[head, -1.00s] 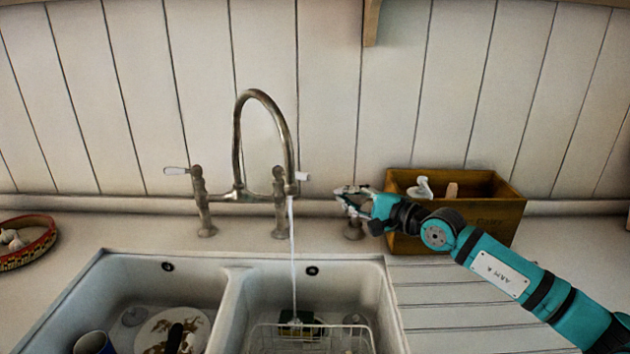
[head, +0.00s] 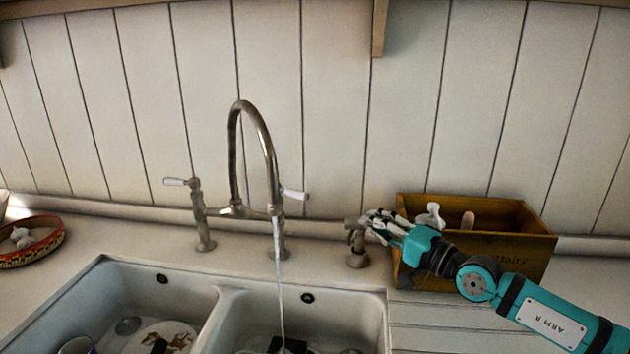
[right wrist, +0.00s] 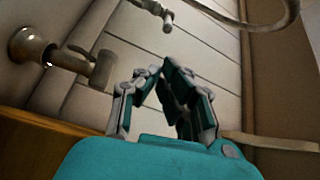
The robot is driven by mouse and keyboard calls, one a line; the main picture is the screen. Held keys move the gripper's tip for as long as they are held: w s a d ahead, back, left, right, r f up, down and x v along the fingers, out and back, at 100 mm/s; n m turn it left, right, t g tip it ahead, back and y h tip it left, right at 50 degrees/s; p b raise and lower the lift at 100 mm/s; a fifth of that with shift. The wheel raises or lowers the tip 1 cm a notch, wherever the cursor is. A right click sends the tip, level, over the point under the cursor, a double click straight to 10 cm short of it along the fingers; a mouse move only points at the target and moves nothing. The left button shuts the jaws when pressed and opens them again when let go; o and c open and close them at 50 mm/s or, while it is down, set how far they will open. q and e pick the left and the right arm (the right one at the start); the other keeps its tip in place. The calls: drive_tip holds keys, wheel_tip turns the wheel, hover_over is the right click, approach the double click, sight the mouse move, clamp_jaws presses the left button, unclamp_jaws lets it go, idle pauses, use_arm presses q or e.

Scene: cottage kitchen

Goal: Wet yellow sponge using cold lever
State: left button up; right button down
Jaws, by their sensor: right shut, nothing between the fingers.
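The bridge tap (head: 240,210) has white-tipped levers on its left (head: 177,182) and right (head: 294,194); I see no hot or cold mark. Water (head: 281,310) runs from its spout into the right basin (head: 340,310). A dark green block (head: 292,345), perhaps the sponge, lies under the stream at the picture's bottom edge; no yellow side shows clearly. My right gripper (head: 368,220) is shut and empty, right of the right lever and apart from it. Its fingertips (right wrist: 160,75) meet in the right wrist view. My left gripper is out of view.
A short metal fitting (head: 357,245) stands just left of my right gripper; it also shows in the right wrist view (right wrist: 100,68). A wooden box (head: 500,245) stands behind my right arm. The left basin (head: 135,290) holds a plate (head: 165,335). A red-rimmed bowl (head: 40,245) sits far left.

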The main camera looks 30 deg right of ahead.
drive_tip(key=w, duration=0.1)
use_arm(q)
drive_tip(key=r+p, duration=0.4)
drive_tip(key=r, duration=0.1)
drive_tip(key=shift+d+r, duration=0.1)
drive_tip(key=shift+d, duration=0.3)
use_arm(e)
approach(288, 193)
drive_tip(key=w+d, duration=0.3)
drive_tip(key=w, duration=0.4)
drive_tip(key=shift+w+r, duration=0.15)
drive_tip(key=shift+w, duration=0.2)
drive_tip(key=shift+d, duration=0.1)
